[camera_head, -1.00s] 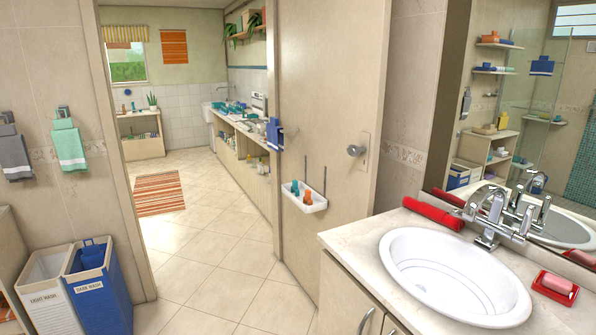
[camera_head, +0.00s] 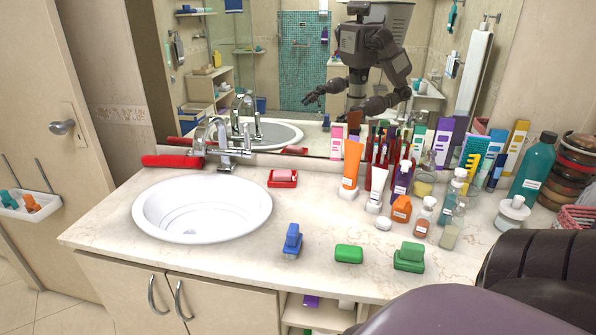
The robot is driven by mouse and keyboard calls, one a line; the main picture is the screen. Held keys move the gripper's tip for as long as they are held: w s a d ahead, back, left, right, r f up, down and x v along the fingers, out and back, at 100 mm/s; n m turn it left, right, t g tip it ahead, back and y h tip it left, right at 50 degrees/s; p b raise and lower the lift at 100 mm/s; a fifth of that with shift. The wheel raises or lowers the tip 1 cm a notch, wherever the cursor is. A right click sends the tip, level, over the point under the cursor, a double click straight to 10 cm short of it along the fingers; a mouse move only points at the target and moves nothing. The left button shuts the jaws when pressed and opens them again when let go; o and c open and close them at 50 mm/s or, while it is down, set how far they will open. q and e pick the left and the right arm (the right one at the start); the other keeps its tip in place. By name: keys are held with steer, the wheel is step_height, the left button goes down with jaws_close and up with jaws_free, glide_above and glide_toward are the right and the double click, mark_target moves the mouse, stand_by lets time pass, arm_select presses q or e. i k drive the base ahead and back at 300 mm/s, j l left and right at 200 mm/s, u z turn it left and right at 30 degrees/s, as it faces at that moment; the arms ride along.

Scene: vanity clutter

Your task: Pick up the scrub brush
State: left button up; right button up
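A small blue object with a raised top and a paler base (camera_head: 292,241), which looks like a scrub brush, stands near the front edge of the countertop, right of the sink. A green two-part block (camera_head: 409,256) farther right could also be a brush; I cannot tell for sure. A flat green bar (camera_head: 349,254) lies between them, apart from both. Neither gripper shows directly. A dark part of my own body covers the lower right corner. My reflection stands in the mirror, with its hands too small to read.
The white sink (camera_head: 203,207) is at left, with a chrome tap (camera_head: 222,143) and a red roll (camera_head: 172,161) behind it. A red soap dish (camera_head: 283,178) sits right of it. Crowded bottles and tubes, including an orange tube (camera_head: 351,165), fill the back right. The front strip is mostly clear.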

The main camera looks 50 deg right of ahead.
mark_target(292, 244)
steer(key=z, duration=1.5)
